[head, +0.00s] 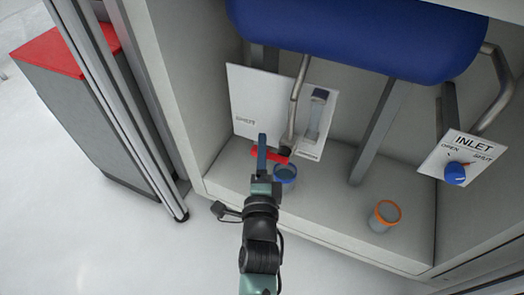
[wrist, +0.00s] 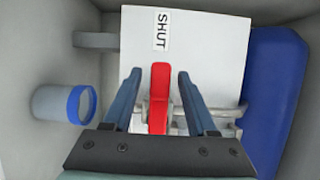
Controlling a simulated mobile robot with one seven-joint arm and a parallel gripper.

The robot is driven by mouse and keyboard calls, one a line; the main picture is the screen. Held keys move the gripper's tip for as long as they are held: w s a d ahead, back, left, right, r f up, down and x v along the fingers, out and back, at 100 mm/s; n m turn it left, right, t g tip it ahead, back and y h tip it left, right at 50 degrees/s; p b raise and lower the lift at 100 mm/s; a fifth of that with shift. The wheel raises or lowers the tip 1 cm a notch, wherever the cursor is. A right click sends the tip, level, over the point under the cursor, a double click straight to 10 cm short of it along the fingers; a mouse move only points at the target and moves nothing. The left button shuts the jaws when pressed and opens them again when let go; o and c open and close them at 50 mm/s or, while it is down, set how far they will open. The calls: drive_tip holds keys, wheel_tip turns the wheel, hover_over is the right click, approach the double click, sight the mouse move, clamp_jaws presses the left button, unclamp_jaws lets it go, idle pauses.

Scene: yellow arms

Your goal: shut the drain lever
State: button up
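The red drain lever (head: 268,155) is low on a white panel (head: 243,85), at the foot of a metal pipe. In the wrist view the red lever (wrist: 159,95) points up the picture, towards the SHUT label (wrist: 161,30). My gripper (wrist: 157,78) is open, with one blue finger on each side of the lever. A gap shows on both sides, so it does not seem to grip it. In the head view my gripper (head: 262,142) is in front of the panel and covers part of the lever. The lever's pivot end is partly hidden in the wrist view.
A blue-rimmed cup (head: 286,172) stands just right of my gripper, close to it. An orange-rimmed cup (head: 385,215) stands farther right. A blue tank (head: 350,35) hangs above, with grey struts below. An INLET panel with a blue knob (head: 455,173) is at the right.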

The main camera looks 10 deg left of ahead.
drive_tip(key=s+d+p, duration=0.1)
drive_tip(key=s+p, duration=0.1)
drive_tip(key=s, duration=1.1)
drive_tip(key=shift+p, duration=0.35)
